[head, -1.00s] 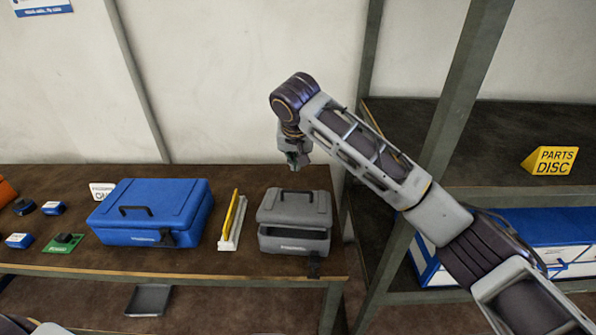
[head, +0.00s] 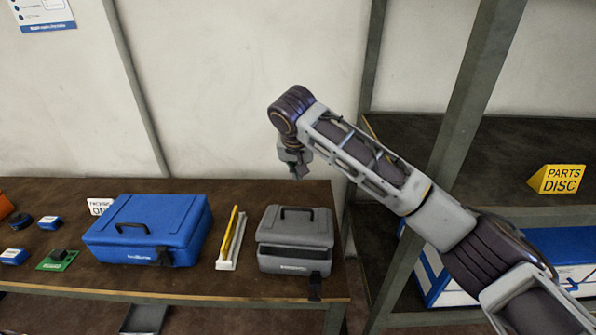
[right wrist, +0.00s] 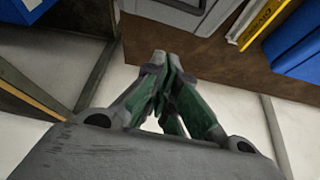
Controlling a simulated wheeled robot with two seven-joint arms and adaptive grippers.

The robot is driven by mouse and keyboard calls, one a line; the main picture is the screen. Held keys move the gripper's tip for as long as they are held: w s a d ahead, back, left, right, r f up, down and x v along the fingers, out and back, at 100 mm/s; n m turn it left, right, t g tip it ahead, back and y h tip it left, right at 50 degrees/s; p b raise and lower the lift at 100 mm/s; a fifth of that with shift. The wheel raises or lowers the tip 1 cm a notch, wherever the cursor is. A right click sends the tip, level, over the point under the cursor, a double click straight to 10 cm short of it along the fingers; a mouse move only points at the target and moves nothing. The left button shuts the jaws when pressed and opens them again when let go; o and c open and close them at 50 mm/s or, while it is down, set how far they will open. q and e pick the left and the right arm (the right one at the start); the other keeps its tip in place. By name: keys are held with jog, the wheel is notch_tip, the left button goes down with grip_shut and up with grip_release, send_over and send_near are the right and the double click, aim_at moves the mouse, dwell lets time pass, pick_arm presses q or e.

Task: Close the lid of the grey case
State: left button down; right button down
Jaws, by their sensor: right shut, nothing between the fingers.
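The grey case (head: 295,258) stands on the brown bench near its right end. Its lid (head: 297,228), with a dark handle on top, is lowered nearly flat, with a dark gap at the front between lid and body. A dark latch (head: 315,287) hangs at the front right corner. My right gripper (head: 300,173) is shut and empty, above and behind the case, apart from it. In the right wrist view its fingertips (right wrist: 164,65) meet, and part of the grey case (right wrist: 175,14) shows at the top edge. My left gripper is not in view.
A yellow-and-white tool (head: 231,240) lies left of the case, then a blue case (head: 148,230). Small blue boxes (head: 49,222) and a green board (head: 58,260) are further left. A shelf post (head: 450,150) and shelves with a yellow parts sign (head: 557,179) stand at the right.

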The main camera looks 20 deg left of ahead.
aim_at(297, 219)
jog(key=shift+w+a+f, duration=0.1)
jog(key=shift+w+f, duration=0.25)
jog(key=shift+f, duration=1.15)
jog(key=shift+w+f, duration=0.3)
jog(key=shift+f, duration=1.2)
jog(key=shift+w+a+f, duration=0.1)
jog(key=shift+w+f, duration=0.25)
jog(key=shift+f, duration=1.15)
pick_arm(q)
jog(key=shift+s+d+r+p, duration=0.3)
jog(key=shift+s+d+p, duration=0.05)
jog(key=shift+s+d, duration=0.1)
pick_arm(e)
jog(key=shift+s+d+f, duration=0.15)
jog(key=shift+s+f, duration=0.4)
jog(key=shift+s, duration=0.1)
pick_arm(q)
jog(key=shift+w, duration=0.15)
